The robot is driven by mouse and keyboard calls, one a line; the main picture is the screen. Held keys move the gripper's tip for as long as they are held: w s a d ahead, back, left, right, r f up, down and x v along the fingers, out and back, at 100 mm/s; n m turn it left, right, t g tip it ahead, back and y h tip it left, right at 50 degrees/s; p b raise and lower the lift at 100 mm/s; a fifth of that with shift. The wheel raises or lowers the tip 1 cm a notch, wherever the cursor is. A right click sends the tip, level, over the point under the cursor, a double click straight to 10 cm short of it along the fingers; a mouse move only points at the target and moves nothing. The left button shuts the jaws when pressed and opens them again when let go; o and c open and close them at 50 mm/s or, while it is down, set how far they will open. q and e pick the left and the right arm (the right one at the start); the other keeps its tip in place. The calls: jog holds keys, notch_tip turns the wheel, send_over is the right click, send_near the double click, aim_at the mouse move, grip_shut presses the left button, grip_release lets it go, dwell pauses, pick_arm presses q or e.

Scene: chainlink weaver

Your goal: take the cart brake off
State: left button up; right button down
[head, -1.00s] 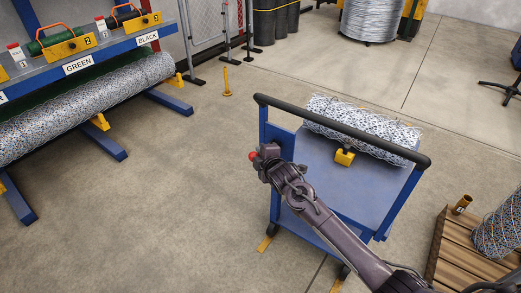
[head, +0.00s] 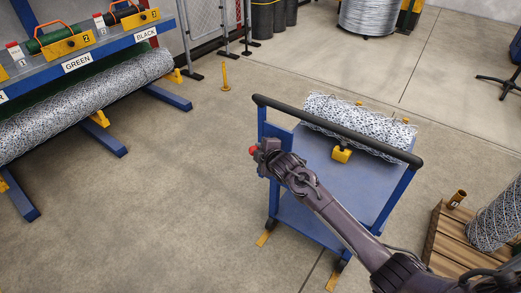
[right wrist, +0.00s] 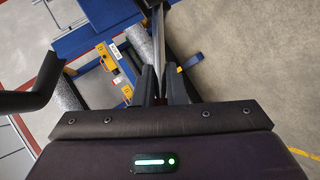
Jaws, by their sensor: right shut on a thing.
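The blue cart (head: 330,182) stands on the floor right of centre in the head view, with a black handle bar (head: 340,131) along its near top. A red knob (head: 252,150) shows at the cart's left upright, just beyond my right gripper (head: 264,153). The right gripper is shut at the brake lever there; the fingers hide most of it. In the right wrist view, my fingers (right wrist: 162,88) are close together around a narrow piece, with a grey metal bar (right wrist: 160,42) running up beyond them. My left gripper is out of view.
A wire mesh roll (head: 360,127) and a yellow block (head: 341,154) lie on the cart top. A blue rack (head: 103,54) with a long mesh roll stands left. A wooden pallet (head: 447,248) stands right. Floor between rack and cart is mostly clear, with a yellow post (head: 225,78).

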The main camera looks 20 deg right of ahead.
jog(key=shift+w+a+r, duration=0.1)
jog(key=shift+w+r, duration=0.1)
jog(key=shift+r, duration=0.25)
jog(key=shift+w+a+r, duration=0.1)
jog(key=shift+w+r, duration=0.05)
jog(key=shift+r, duration=0.25)
jog(key=c, duration=1.8)
grip_release()
jog(key=o, duration=0.4)
jog(key=shift+a+f, duration=0.1)
jog(key=shift+s+f, duration=0.1)
jog(key=shift+f, duration=0.05)
jog(key=a+v, duration=0.1)
jog(key=v, duration=0.6)
jog(key=shift+s+d, duration=0.35)
jog(key=shift+d, duration=0.2)
